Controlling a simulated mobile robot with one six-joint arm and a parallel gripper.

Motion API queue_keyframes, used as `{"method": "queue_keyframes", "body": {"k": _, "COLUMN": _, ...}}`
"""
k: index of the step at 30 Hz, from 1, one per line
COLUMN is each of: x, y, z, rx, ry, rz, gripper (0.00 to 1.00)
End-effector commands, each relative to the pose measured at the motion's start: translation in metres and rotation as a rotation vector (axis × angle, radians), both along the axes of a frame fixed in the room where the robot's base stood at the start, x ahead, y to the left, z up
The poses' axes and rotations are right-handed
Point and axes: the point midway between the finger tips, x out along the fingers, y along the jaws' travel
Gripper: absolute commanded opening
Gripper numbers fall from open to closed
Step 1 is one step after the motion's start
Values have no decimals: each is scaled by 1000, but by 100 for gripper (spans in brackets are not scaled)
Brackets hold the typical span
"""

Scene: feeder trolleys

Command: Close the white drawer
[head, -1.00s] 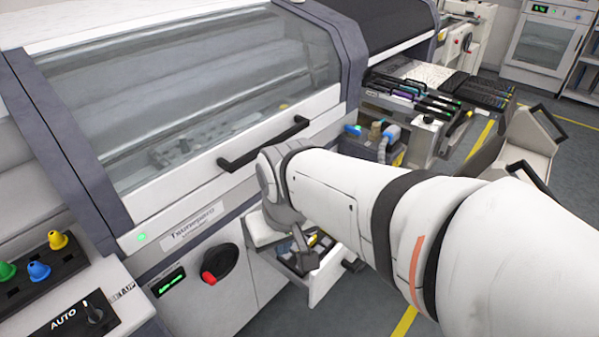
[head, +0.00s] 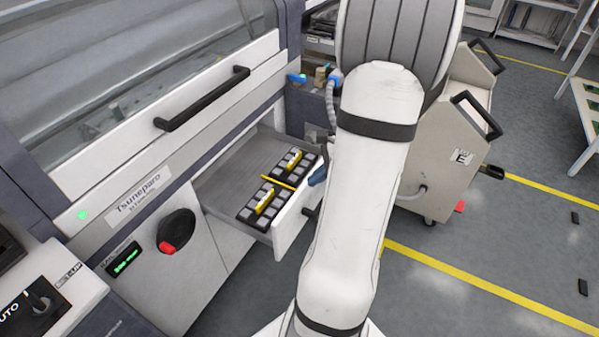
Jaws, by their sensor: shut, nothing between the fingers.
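The white drawer (head: 292,232) sticks out open from the lower front of the grey-and-white machine. Inside it are dark compartmented trays (head: 252,213) with yellow strips, and the grey drawer floor shows behind them. A dark handle (head: 312,212) shows partly at the drawer's outer face, next to my arm. My white arm stands in front of the drawer's right end and hides what is behind it. My gripper does not show.
A black bar handle (head: 203,99) runs along the machine's cover above the drawer. A red-and-black rotary switch (head: 176,232) is left of the drawer. A beige trolley (head: 440,150) stands at right.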

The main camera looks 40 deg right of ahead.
Motion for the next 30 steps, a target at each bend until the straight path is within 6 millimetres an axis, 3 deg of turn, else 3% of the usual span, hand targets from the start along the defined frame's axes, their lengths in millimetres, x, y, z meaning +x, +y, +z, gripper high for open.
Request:
{"method": "queue_keyframes", "body": {"k": 1, "x": -10, "y": -25, "z": -19, "rx": 60, "ry": 6, "rz": -133, "gripper": 0}}
{"method": "queue_keyframes", "body": {"k": 3, "x": -21, "y": -51, "z": -35, "rx": 127, "ry": 7, "rz": -285, "gripper": 0}}
{"method": "queue_keyframes", "body": {"k": 6, "x": -36, "y": -80, "z": -53, "rx": 200, "ry": 4, "rz": -452, "gripper": 0}}
{"method": "queue_keyframes", "body": {"k": 10, "x": -49, "y": -101, "z": -66, "rx": 254, "ry": -2, "rz": -576, "gripper": 0}}
{"method": "queue_keyframes", "body": {"k": 17, "x": -41, "y": -102, "z": -84, "rx": 273, "ry": -3, "rz": -614, "gripper": 0}}
{"method": "queue_keyframes", "body": {"k": 30, "x": 19, "y": -76, "z": -142, "rx": 270, "ry": -2, "rz": -609, "gripper": 0}}
